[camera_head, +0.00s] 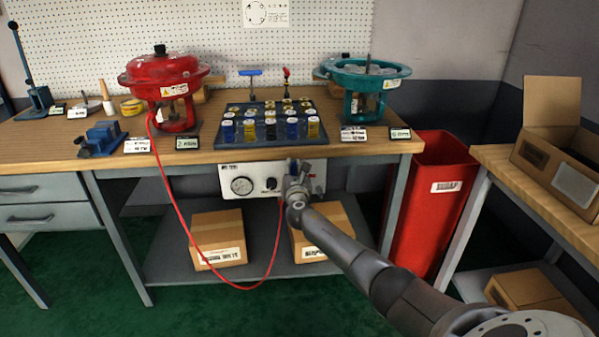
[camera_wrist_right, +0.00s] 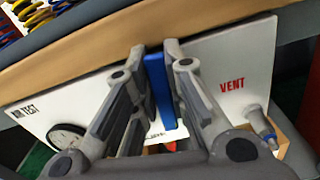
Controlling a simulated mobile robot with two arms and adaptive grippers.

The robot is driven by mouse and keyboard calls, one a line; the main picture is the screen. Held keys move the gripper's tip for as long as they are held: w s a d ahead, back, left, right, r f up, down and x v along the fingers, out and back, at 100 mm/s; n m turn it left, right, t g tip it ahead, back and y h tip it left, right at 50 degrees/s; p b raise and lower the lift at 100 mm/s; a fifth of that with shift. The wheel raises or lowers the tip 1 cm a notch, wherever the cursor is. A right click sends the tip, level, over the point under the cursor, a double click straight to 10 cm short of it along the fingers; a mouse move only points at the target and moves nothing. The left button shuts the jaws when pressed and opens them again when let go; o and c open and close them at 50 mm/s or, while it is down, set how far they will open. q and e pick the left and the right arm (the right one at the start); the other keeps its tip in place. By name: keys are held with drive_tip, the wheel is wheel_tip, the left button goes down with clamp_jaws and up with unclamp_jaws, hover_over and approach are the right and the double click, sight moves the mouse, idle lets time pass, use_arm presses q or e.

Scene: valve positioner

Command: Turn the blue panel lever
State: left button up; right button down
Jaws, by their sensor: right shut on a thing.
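The white air test panel (camera_head: 230,183) hangs under the front edge of the workbench, with a round gauge and a black knob. In the right wrist view the panel (camera_wrist_right: 215,65) carries the red word VENT. The blue lever (camera_wrist_right: 158,85) stands out between the two fingers of my right gripper (camera_wrist_right: 155,50), which is shut on it. In the head view my right gripper (camera_head: 296,170) is at the right part of the panel and hides the lever. My left gripper is not in view.
A red hose (camera_head: 180,220) loops from the red actuator (camera_head: 165,75) below the bench. Cardboard boxes (camera_head: 217,238) sit on the lower shelf. A red bin (camera_head: 432,205) stands right of the bench. The wooden benchtop (camera_head: 360,150) overhangs the panel.

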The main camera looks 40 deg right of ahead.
drive_tip(key=shift+w+a+f+n, duration=0.2)
drive_tip(key=shift+a+n, duration=0.15)
drive_tip(key=shift+n, duration=0.65)
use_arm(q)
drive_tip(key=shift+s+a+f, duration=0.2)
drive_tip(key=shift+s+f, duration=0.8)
use_arm(e)
drive_tip(key=c, duration=1.4)
unclamp_jaws()
drive_tip(key=shift+r, duration=0.1)
drive_tip(key=shift+c, duration=0.2)
drive_tip(key=v, duration=1.2)
